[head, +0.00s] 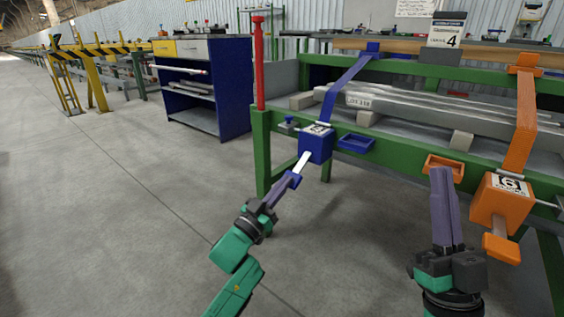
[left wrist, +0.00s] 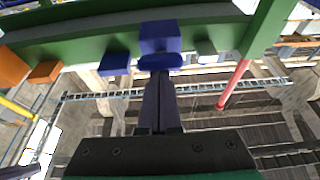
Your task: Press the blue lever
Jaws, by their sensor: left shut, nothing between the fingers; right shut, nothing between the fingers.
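The blue lever has a pale rod (head: 303,162) and a blue end (head: 293,180), and sticks out from a blue box (head: 316,145) on the front of the green table. In the left wrist view the lever's blue end (left wrist: 160,62) sits just below the blue box (left wrist: 158,36). My left gripper (head: 290,184) is shut and empty, its purple fingertips (left wrist: 158,76) at the lever's blue end. I cannot tell whether they touch it. My right gripper (head: 440,171) is shut and empty, pointing up in front of the table, left of an orange box (head: 502,200).
An orange lever (head: 501,248) sticks out from the orange box. Blue (head: 356,143) and orange (head: 444,165) trays are on the green front rail (head: 400,157). Grey bars (head: 420,108) lie on the table. A red post (head: 258,65) stands at its left corner. The floor at left is clear.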

